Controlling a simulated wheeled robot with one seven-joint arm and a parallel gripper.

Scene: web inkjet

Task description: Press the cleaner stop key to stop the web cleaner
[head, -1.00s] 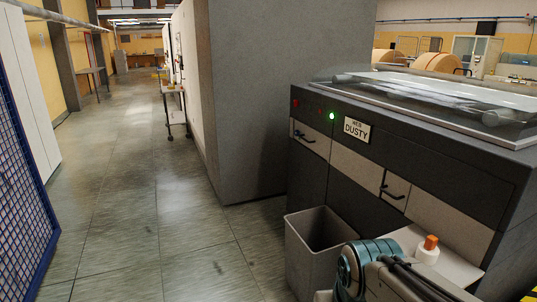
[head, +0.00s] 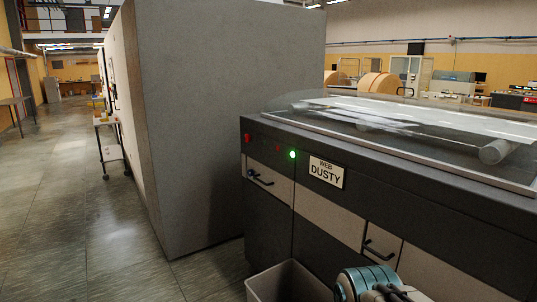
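A lit green lamp (head: 292,154) is left of the label. A red control (head: 248,138) is at the far left of the front strip, and a smaller dark red one (head: 277,148) sits between it and the lamp. I cannot read any key marking, so I cannot tell which is the cleaner stop key. Part of my arm shows at the bottom, in front of the machine. My gripper is not in view.
A grey open bin (head: 290,282) stands on the floor against the machine's front. Handles (head: 381,250) stick out from the front panels. A tall grey cabinet (head: 215,120) adjoins the machine's left. The aisle floor (head: 60,215) at the left is clear, with a trolley (head: 110,145) farther back.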

